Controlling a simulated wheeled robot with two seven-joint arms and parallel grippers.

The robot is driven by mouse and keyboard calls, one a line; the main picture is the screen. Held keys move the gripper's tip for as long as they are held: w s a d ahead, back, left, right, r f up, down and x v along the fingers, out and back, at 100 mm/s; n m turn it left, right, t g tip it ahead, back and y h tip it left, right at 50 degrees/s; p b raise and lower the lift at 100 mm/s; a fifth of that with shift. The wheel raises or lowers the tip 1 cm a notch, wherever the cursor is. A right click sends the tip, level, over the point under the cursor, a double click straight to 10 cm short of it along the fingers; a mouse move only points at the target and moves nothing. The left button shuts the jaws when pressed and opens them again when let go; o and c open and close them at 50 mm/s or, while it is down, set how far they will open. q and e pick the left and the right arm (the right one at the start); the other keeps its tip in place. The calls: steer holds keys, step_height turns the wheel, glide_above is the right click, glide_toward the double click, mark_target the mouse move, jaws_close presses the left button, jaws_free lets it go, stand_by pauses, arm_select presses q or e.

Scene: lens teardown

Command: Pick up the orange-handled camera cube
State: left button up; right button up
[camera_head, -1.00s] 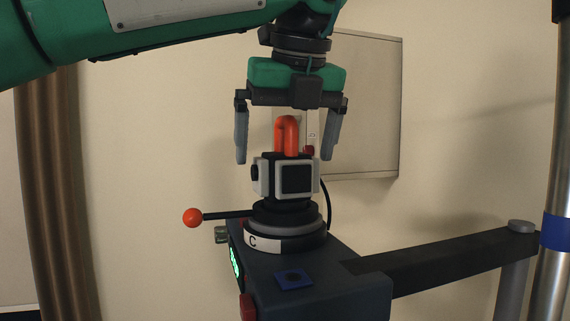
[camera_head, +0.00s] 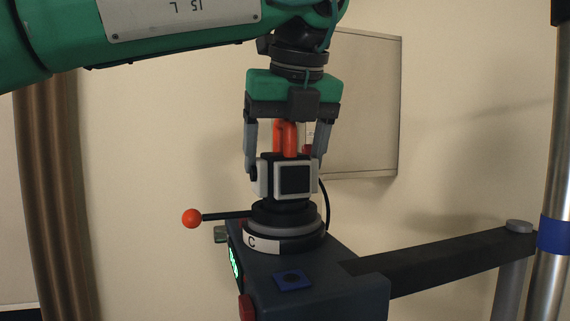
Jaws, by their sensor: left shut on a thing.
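The camera cube (camera_head: 294,179) is a small black and light-grey block with an orange loop handle (camera_head: 290,138) on top. It sits upright on a round black and grey mount (camera_head: 283,229) marked "C". My left gripper (camera_head: 284,163) points straight down from above, with the orange handle between its fingers. Its grey fingers are closed in on the cube's left and right sides, near its upper part. The exact contact on the far side is hard to see. My right gripper is not in view.
A lever with an orange ball (camera_head: 192,218) sticks out left from the mount. The mount stands on a dark box (camera_head: 330,287) with a green display and red button. A dark bar (camera_head: 440,262) runs right to a metal post (camera_head: 551,230). A wall panel (camera_head: 365,105) is behind.

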arm_select(q)
steer(key=shift+r, duration=0.15)
steer(key=shift+r+b, duration=0.55)
steer(key=shift+r, duration=0.55)
step_height(320, 180, up, 6)
steer(key=shift+f+b, duration=0.2)
steer(key=shift+b, duration=0.2)
steer(key=shift+r, duration=1)
